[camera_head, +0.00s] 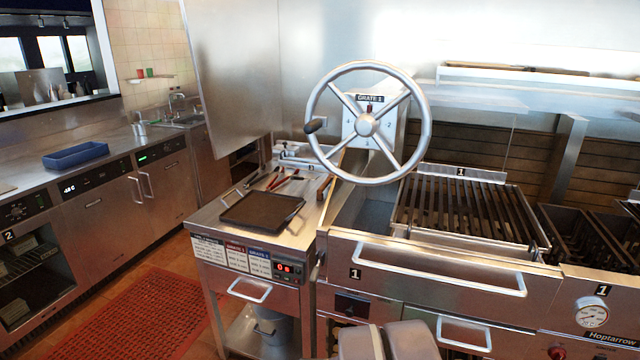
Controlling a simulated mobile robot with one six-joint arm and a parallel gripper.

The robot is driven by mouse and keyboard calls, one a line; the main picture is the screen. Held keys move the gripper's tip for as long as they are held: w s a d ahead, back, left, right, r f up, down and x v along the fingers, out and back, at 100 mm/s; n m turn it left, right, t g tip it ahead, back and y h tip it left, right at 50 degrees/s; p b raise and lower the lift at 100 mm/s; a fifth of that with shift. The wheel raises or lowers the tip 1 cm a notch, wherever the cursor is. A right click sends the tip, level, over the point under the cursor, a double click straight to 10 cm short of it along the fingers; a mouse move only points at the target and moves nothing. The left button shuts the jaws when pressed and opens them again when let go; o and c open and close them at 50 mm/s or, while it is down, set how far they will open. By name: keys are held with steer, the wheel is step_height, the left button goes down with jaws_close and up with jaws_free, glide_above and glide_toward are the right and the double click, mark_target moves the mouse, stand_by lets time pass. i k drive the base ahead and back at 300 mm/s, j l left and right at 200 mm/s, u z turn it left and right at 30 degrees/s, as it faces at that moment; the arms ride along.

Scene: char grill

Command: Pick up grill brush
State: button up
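I cannot clearly pick out the grill brush. A small brown, wood-like piece (324,187) shows at the right edge of the steel side cart, beside the grill wall; it is too small to tell if it is the brush. Red-handled tools (283,181), which look like tongs, lie at the back of the cart top. My gripper's fingertips are not in view; only grey rounded parts, seemingly of my own arm, show at the bottom centre.
The side cart (215,227) carries a dark flat tray (262,211). To its right stands the grill with bar grate (470,210), large handwheel (367,125) and front handle (440,270). A blue tray (75,155) sits on the left counter. A red mat (150,310) covers open floor.

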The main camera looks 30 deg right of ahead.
mark_target(319, 195)
steer(key=z, duration=1.3)
steer(key=i+j, duration=0.3)
steer(key=i+j+z, duration=0.1)
steer(key=i+j, duration=0.2)
steer(key=j, duration=0.25)
steer(key=i+j, duration=0.3)
steer(key=i+j+z, duration=0.1)
steer(key=i+j, duration=0.2)
steer(key=j, duration=0.25)
steer(key=i+j, duration=0.3)
steer(key=j, duration=0.15)
steer(key=i+j+z, duration=0.15)
steer(key=i, duration=0.35)
